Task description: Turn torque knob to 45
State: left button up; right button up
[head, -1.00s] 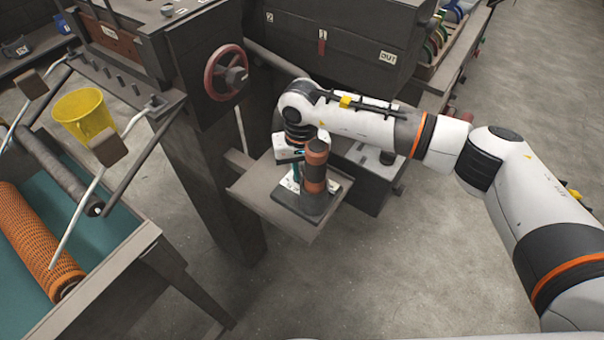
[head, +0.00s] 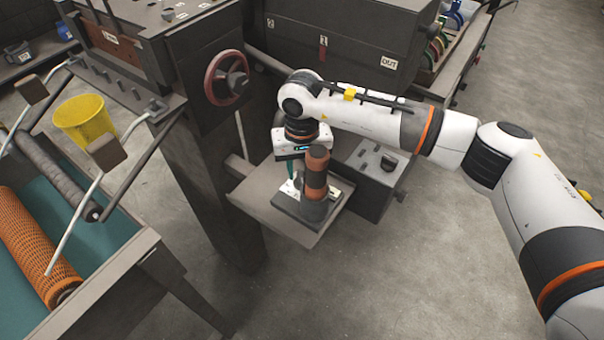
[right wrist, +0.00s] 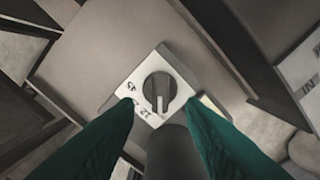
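The torque knob (right wrist: 159,88) is a round dark knob on a white dial plate (right wrist: 133,72) in the right wrist view. The printing is small and partly covered. My right gripper (right wrist: 163,102) has its two teal fingers apart, either side of the knob's lower part, with the knob between and beyond the tips. In the head view the right gripper (head: 291,184) points down behind the orange-and-black upright cylinder (head: 316,172); the knob is hidden there.
The dial stands on a small grey shelf (head: 252,193) beside a machine post. A red handwheel (head: 227,78) is above left. A grey box (head: 370,180) with a dark knob sits right of the shelf. A yellow bucket (head: 84,120) is at left.

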aim_at(302, 179)
notch_tip(302, 179, up, 9)
jog(key=b, duration=0.1)
jog(key=shift+r, duration=0.2)
